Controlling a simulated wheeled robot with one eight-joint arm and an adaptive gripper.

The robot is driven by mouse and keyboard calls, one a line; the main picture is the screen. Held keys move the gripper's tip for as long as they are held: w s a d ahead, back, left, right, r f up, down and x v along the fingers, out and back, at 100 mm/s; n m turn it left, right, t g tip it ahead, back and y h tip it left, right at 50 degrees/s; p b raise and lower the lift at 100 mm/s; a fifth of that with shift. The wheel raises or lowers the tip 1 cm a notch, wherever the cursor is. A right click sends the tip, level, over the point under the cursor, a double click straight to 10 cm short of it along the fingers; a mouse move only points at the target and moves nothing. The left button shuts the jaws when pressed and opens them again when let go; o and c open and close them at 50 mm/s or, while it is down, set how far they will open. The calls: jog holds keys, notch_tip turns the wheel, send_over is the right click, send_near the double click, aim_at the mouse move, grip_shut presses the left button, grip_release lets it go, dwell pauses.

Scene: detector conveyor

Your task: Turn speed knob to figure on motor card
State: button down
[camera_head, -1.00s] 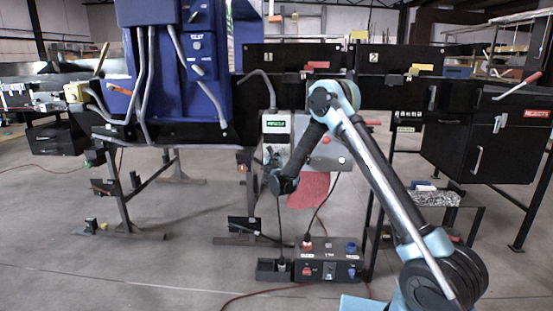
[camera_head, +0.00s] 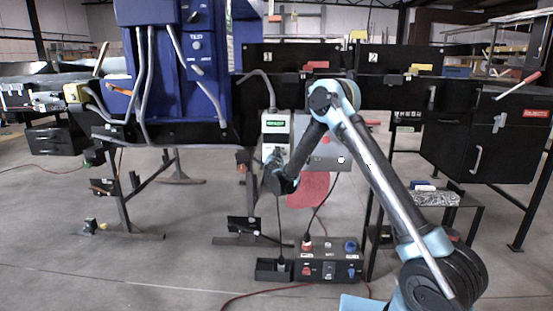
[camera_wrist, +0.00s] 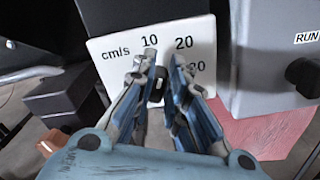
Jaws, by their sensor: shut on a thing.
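The speed knob (camera_wrist: 156,88) is a small dark knob on a white scale plate (camera_wrist: 112,52) marked cm/s in the wrist view. The plate shows 10 and 20 along the top and a partly hidden number ending in 0 at lower right. My gripper (camera_wrist: 163,72) is shut on the knob, its fingers on either side. The fingers cover much of the knob and lower scale, so I cannot tell where the knob points. In the head view my gripper (camera_head: 273,158) is at the white speed unit (camera_head: 275,126), hiding the knob. I cannot identify the motor card or read its figure.
A grey box (camera_wrist: 275,60) with a RUN label and a black knob stands close right of the plate. A red sheet (camera_wrist: 268,128) hangs below it. A black socket box (camera_head: 328,262) with cables sits on the floor below the conveyor.

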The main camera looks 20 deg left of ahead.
jog(key=m, duration=0.4)
jog(key=f+m, duration=0.1)
jog(key=m, duration=0.3)
jog(key=d+m, duration=0.1)
jog(key=m, duration=0.4)
jog(key=shift+w+d+f, duration=0.1)
jog(key=shift+w+f, duration=0.05)
jog(key=shift+w, duration=0.1)
dwell(0.4)
jog(key=c, duration=1.6)
grip_release()
jog(key=shift+f, duration=0.1)
jog(key=shift+s, duration=0.1)
jog(key=v, duration=1.1)
jog(key=shift+s, duration=0.4)
